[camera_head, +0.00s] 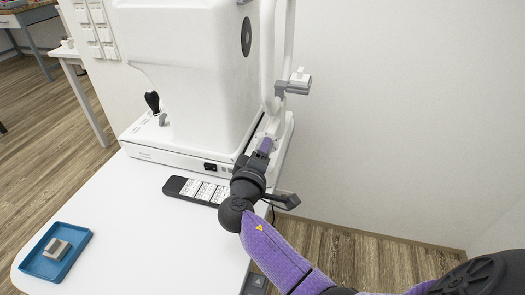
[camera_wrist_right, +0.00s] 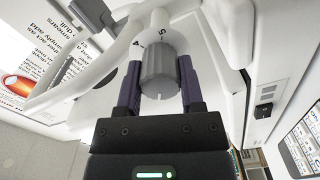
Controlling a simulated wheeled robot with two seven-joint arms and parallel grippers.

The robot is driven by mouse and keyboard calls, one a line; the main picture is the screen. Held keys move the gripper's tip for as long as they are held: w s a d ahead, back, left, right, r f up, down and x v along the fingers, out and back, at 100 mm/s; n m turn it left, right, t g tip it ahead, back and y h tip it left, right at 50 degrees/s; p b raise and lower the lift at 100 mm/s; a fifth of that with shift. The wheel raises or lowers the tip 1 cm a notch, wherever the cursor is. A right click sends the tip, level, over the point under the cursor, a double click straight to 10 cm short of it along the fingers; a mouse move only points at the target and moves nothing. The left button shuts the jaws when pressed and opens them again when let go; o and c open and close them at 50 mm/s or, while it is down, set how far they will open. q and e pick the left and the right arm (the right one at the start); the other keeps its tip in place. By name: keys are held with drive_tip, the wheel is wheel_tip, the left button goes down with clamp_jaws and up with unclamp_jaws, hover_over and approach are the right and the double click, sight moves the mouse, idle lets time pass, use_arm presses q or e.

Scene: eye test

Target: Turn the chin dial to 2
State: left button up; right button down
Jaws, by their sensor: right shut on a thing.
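The chin dial (camera_wrist_right: 158,68) is a grey ribbed knob on the white eye-test machine (camera_head: 190,60). In the right wrist view it sits between the two purple fingers of my right gripper (camera_wrist_right: 158,85), which is shut on it. A white mark shows on the knob's near edge. Small dark numerals stand on the white collar behind it; one looks like 4 and one like 5, partly cut by the knob. In the head view my right gripper (camera_head: 264,146) reaches the right side of the machine's base, and the dial is hidden there. My left gripper is not in view.
A black strip with white labels (camera_head: 178,186) lies on the white table (camera_head: 150,235) near my right wrist. A blue tray (camera_head: 47,275) holding a small beige block (camera_head: 56,249) is at the front left. A black joystick (camera_head: 152,101) stands on the machine's base. The table's middle is clear.

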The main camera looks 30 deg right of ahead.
drive_tip(key=shift+c, duration=1.1)
unclamp_jaws()
drive_tip(key=p+v, duration=0.1)
drive_tip(key=v, duration=0.9)
drive_tip(key=shift+f, duration=0.1)
